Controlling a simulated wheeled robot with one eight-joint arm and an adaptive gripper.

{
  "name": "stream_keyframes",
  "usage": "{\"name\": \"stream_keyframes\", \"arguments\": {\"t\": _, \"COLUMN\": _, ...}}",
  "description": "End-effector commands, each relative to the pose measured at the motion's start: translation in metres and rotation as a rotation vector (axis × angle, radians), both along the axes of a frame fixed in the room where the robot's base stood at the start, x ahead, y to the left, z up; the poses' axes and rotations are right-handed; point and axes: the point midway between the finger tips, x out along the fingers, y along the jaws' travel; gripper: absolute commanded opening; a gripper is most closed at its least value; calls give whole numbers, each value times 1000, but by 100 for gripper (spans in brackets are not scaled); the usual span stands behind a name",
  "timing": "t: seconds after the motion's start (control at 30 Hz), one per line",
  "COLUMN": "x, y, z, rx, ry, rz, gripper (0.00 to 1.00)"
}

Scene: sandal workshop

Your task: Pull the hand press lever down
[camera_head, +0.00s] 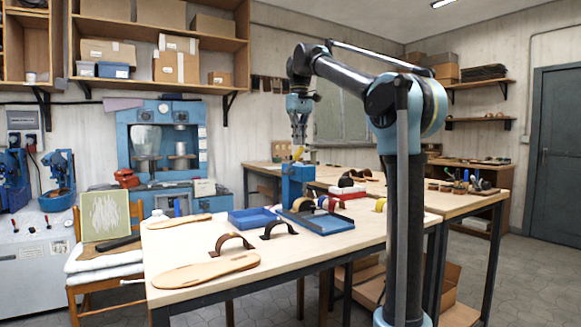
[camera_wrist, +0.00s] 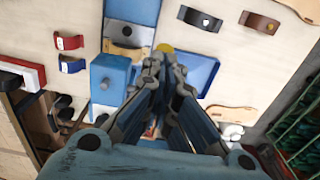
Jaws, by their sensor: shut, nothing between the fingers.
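The blue hand press (camera_head: 293,188) stands upright on the near wooden table, on a blue base plate. A yellow knob (camera_head: 298,153), likely the end of its lever, shows at the top of the press just under my gripper (camera_head: 299,143). In the wrist view the press body (camera_wrist: 108,78) lies left of my fingers, and the yellow knob (camera_wrist: 165,47) shows just beyond my closed fingertips (camera_wrist: 162,62). My gripper is shut, points down and holds nothing. I cannot tell whether the fingers touch the knob. The lever's bar is mostly hidden behind the fingers.
A blue tray (camera_head: 253,218) sits left of the press. A brown strap (camera_head: 231,241), a black strap (camera_head: 278,229) and a tan sole (camera_head: 206,270) lie on the table's near left. A red and white box (camera_head: 342,191) stands right of the press.

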Motion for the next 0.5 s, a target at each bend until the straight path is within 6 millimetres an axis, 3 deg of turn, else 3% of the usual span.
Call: {"name": "stream_keyframes", "arguments": {"t": 0.5, "x": -9, "y": -6, "z": -15, "rx": 0, "ry": 0, "rz": 0, "gripper": 0}}
